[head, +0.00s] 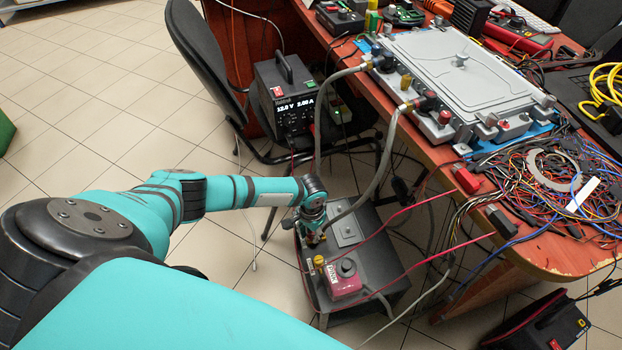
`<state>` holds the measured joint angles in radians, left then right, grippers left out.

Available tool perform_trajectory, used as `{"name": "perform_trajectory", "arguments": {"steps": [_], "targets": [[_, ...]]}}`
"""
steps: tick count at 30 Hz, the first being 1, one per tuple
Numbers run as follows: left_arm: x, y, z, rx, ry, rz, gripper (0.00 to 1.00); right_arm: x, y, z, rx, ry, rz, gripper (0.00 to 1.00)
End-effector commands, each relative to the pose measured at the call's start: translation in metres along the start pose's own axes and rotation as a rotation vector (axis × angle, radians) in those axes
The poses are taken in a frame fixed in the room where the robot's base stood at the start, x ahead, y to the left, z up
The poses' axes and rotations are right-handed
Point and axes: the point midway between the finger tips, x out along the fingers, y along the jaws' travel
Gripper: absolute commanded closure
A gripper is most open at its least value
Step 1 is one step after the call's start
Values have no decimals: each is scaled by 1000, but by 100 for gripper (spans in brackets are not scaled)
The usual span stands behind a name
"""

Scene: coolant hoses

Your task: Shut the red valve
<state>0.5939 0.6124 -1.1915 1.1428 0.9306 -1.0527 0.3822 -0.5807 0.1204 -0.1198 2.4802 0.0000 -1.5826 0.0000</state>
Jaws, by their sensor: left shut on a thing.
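My left gripper (314,236) reaches down over the front left part of a dark box unit (385,282) on the floor. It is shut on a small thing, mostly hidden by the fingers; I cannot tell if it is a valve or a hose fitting. A grey hose (377,182) runs down from the case on the table to beside this gripper. A pinkish-red block with a black knob (345,267) sits on the unit, beside a yellow cap (318,261). On the case is a dark reddish knob (428,101) by a hose fitting. I cannot tell which part is the red valve. My right gripper is not in view.
A grey lidded case (465,70) stands on the wooden table (556,245). A power supply (283,95) sits behind my left arm, near a black chair (200,55). Red cables (430,265) cross over the unit. Tangled wires (510,190) cover the table's near corner. Tiled floor is open at left.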

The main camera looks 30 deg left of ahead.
Motion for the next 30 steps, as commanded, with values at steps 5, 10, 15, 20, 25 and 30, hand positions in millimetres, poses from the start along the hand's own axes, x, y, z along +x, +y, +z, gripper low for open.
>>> {"name": "perform_trajectory", "arguments": {"steps": [5,10,15,20,25,30], "targets": [[-1,0,1,144,-2,1,100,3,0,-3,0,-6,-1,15],[-1,0,0,306,-1,0,100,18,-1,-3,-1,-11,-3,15],[0,0,1,462,-2,0,100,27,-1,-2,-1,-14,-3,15],[0,0,0,588,-1,-1,100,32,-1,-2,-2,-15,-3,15],[0,0,0,694,-1,-1,100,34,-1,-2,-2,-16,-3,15],[0,-1,0,764,0,-1,100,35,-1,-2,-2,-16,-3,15]]}}
